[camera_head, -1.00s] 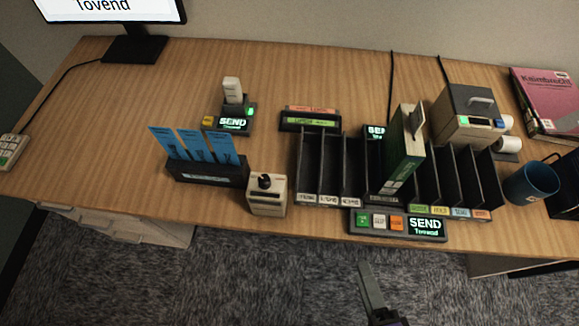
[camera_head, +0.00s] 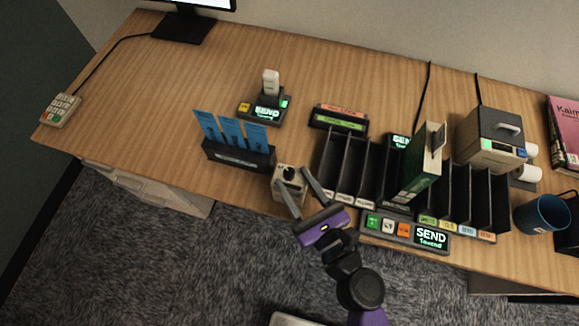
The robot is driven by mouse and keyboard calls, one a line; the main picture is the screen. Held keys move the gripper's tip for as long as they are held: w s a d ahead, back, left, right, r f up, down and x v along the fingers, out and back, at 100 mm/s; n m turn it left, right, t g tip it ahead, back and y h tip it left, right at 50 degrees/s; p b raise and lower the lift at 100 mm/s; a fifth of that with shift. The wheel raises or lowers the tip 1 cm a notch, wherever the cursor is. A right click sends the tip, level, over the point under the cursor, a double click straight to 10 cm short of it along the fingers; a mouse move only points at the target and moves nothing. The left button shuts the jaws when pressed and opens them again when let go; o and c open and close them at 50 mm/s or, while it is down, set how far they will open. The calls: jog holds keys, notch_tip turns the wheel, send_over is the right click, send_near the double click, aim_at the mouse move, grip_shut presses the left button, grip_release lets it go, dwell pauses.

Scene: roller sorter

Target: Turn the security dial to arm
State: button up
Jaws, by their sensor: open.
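A small beige box with a black knob on top, the likely security dial (camera_head: 289,174), stands near the front edge of the desk. My gripper (camera_head: 293,178) is purple with two long grey fingers. It is open and empty, reaching from the front edge toward the dial box. In the picture one finger lies along the box's left side and the other along its right. I cannot tell whether either touches it. The fingers partly cover the box's front, and any markings around the knob are too small to read.
A black holder (camera_head: 238,160) with blue cards stands left of the dial box. Black slot dividers (camera_head: 345,170) with a green book stand to its right, behind a SEND button panel (camera_head: 405,233).

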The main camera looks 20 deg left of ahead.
aim_at(292, 177)
jog(key=shift+x, duration=1.7)
grip_shut()
